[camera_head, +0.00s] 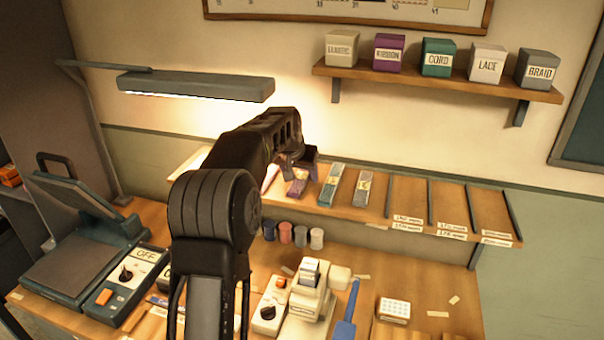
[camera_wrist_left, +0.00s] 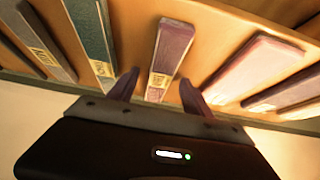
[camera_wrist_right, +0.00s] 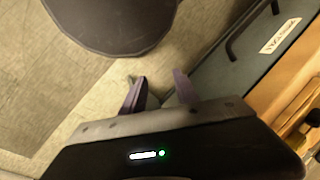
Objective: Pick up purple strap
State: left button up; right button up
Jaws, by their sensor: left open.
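A purple strap (camera_wrist_left: 171,50) with a yellow label band lies on the slotted shelf; its near end is between the fingers of my left gripper (camera_wrist_left: 160,84) in the left wrist view. The jaws are open, with a gap on both sides of the strap. In the head view the purple strap (camera_head: 297,187) shows just below my left gripper (camera_head: 301,165), partly hidden by it. My right gripper (camera_wrist_right: 160,80) is empty, its fingers apart, over the floor beside a grey-blue drawer front; it is out of the head view.
Teal and grey straps (camera_head: 331,186) lie to the right on the slotted shelf (camera_head: 408,205), pink ones to the left. Dividers part the slots; the right slots are empty. A lamp (camera_head: 195,86) hangs above. Spools (camera_head: 285,232) and a label machine (camera_head: 308,296) stand on the bench below.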

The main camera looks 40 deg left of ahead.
pick_arm(q)
jog(key=shift+c, duration=0.2)
dwell(0.4)
grip_shut()
dwell(0.4)
